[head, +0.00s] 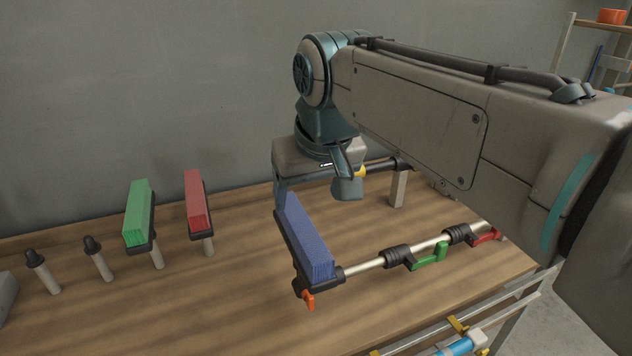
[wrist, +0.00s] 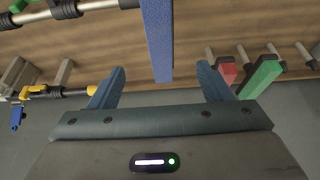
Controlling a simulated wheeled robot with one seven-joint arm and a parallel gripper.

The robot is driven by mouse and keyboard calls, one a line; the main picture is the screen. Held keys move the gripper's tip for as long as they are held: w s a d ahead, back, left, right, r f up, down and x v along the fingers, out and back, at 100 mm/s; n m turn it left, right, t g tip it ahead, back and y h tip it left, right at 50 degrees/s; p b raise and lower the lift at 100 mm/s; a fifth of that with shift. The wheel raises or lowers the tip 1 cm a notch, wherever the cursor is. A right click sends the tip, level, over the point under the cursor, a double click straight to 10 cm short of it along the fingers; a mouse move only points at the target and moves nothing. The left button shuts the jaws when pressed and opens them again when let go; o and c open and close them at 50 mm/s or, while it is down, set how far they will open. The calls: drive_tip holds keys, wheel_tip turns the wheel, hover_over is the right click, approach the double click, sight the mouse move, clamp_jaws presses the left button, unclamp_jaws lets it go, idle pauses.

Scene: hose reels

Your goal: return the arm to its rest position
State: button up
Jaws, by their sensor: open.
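My arm reaches in from the right in the head view, with my gripper (head: 314,196) low over the workbench. The gripper is open, and its two fingers also show spread apart in the wrist view (wrist: 160,68). A long blue block (head: 308,238) lies in a dark holder beside and below the gripper. In the wrist view the end of the blue block (wrist: 158,40) shows between the fingertips, with a gap on each side. I cannot tell how far it is from them in depth. The gripper holds nothing.
A green block (head: 139,210) and a red block (head: 196,200) sit on posts at the left. Two bare posts with black caps stand beside them. A metal bar clamp (head: 375,262) with green and red levers runs right of the blue block. The wall (head: 130,90) is behind.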

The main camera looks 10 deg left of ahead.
drive_tip(key=s+d+f+m+h, duration=0.1)
drive_tip(key=s+d+f+m, duration=0.2)
drive_tip(key=d+f, duration=0.6)
drive_tip(key=s+d+f+m+g+h, duration=0.1)
drive_tip(key=s+d+f+m, duration=0.2)
drive_tip(key=d, duration=1.1)
drive_tip(key=s+f, duration=0.3)
drive_tip(key=f, duration=0.3)
drive_tip(key=shift+d+f+m, duration=0.15)
drive_tip(key=shift+d+m, duration=0.05)
drive_tip(key=shift+m, duration=0.1)
